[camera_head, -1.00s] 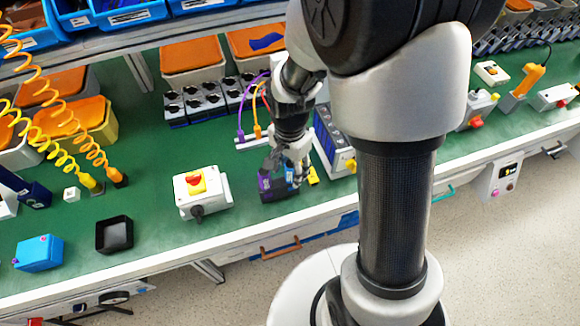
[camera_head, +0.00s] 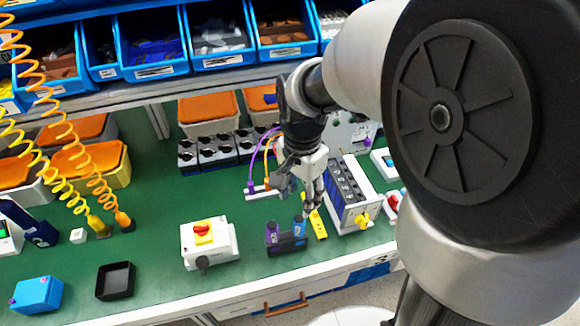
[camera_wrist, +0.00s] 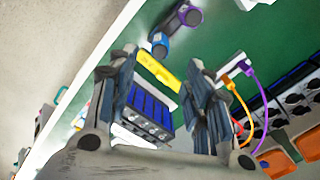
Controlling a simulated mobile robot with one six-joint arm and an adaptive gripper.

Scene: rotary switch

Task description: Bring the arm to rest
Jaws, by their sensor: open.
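My gripper (camera_head: 300,188) hangs above the green bench in the head view, behind a small dark holder (camera_head: 286,240) with purple and blue parts. In the wrist view my gripper (camera_wrist: 160,75) has its two fingers spread apart, with nothing held between them. A yellow block (camera_wrist: 158,72) and a rack with blue modules (camera_wrist: 150,105) show beyond the fingers. The white switch box (camera_head: 209,243) with a red knob on a yellow base stands left of the gripper, apart from it. My upper arm fills the right of the head view.
The blue-module rack (camera_head: 350,195) with a yellow knob stands close to the right of my gripper. Purple and orange cables (camera_head: 262,165) loop just behind it. Blue bins (camera_head: 215,40) line the shelf above.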

